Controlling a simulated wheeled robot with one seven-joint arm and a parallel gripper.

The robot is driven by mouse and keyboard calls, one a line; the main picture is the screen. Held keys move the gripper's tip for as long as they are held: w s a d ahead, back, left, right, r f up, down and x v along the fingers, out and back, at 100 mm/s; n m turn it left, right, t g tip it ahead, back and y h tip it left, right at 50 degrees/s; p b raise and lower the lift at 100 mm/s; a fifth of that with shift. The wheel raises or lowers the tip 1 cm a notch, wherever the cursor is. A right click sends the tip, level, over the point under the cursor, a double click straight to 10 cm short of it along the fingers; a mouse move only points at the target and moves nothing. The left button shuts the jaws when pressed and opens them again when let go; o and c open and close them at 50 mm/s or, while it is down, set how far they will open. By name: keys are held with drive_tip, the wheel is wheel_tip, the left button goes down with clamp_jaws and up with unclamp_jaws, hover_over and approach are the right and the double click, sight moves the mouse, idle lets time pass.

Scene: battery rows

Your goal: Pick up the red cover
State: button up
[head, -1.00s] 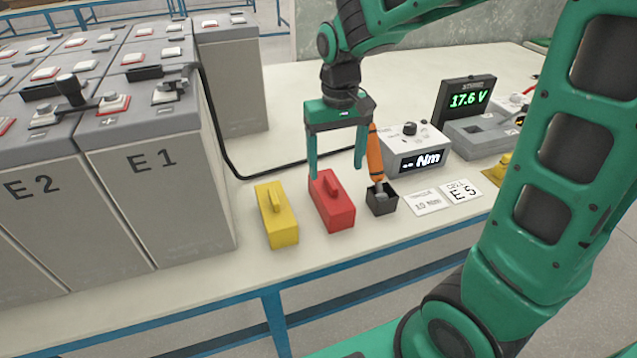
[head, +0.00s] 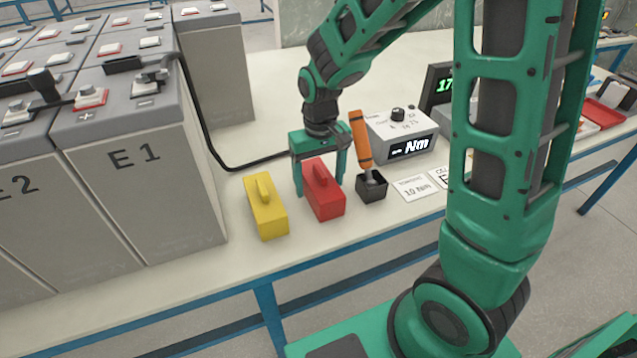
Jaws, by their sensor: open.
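The red cover (head: 324,198) is a red block with a raised grip on top. It stands on the pale bench between a yellow cover and a small black holder. My gripper (head: 320,190) is open and points down over the red cover. One finger is at the cover's left side and the other at its right, near the upper part. I cannot tell whether the fingers touch it.
The yellow cover (head: 267,208) stands close on the left. The black holder (head: 371,188) with an orange-handled tool (head: 361,140) is close on the right. Grey batteries (head: 150,180) fill the left. A torque meter (head: 405,140) and label cards (head: 415,188) lie to the right.

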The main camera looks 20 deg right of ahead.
drive_tip(key=shift+f, duration=0.25)
drive_tip(key=c, duration=1.1)
